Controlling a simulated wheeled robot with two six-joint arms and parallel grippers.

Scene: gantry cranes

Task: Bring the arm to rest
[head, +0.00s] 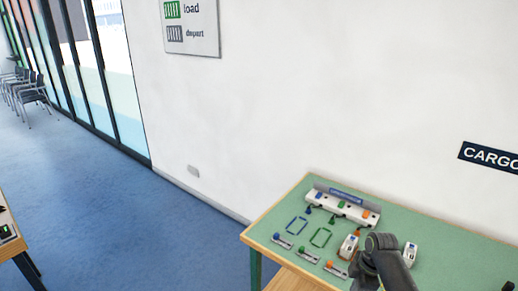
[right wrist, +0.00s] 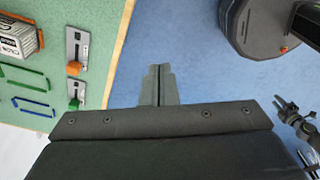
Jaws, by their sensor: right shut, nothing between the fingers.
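My right gripper (right wrist: 158,84) is shut and empty in the right wrist view. Its fingertips are over the blue floor, beside the edge of the green-topped table, apart from everything on it. In the head view my dark arm (head: 388,262) covers the front of the table at lower right; its fingers are hidden there. A dark gripper-like part (right wrist: 286,112) at the right of the right wrist view seems to be my left gripper; it is too small to tell if it is open.
The green table (head: 420,225) carries a white console (head: 343,205), blue (head: 297,225) and green (head: 321,237) outlines, several small levers (head: 309,256) and white blocks (head: 410,250). Another table (head: 12,245) stands at left. Chairs (head: 30,95) line the windows. Blue floor between is clear.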

